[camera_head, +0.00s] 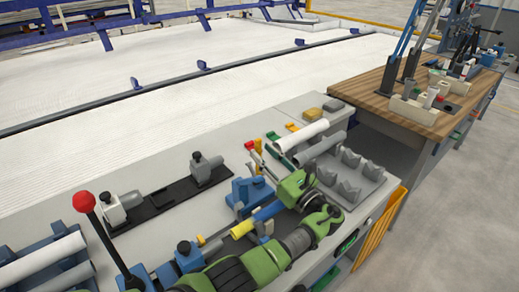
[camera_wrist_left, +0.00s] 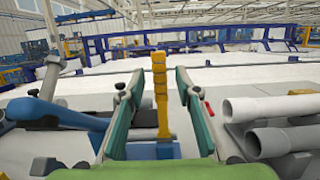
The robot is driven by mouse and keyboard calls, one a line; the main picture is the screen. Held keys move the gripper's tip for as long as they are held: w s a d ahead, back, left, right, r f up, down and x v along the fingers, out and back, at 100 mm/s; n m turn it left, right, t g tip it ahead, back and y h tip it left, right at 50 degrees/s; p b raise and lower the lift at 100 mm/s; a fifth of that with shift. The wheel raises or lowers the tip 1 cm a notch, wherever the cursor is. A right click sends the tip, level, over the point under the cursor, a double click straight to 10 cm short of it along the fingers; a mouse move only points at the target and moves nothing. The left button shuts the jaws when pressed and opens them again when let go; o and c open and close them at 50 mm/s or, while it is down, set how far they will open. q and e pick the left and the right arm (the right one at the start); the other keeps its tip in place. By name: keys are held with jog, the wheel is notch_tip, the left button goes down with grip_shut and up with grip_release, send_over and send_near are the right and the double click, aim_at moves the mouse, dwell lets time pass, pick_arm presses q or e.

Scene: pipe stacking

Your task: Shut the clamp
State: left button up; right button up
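The clamp (camera_head: 244,194) has a blue body and stands on the grey bench, left of my left gripper. A yellow upright lever (camera_wrist_left: 160,95) rises from a blue base in the left wrist view. My left gripper (camera_wrist_left: 157,82) is open, with one green finger on each side of this lever. A gap shows between the lever and each finger, so I see no grip on it. My right gripper is not in view.
White and grey pipes (camera_head: 300,136) lie right of the clamp, beside a grey notched block (camera_head: 351,176). A black lever with a red ball (camera_head: 84,202) stands at the front left. A wooden-topped table (camera_head: 400,100) stands at the right.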

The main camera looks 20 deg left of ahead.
pick_arm(q)
jog(key=v, duration=0.4)
jog(key=shift+s+d, duration=0.15)
jog(key=shift+d, duration=0.1)
jog(key=shift+c, duration=0.8)
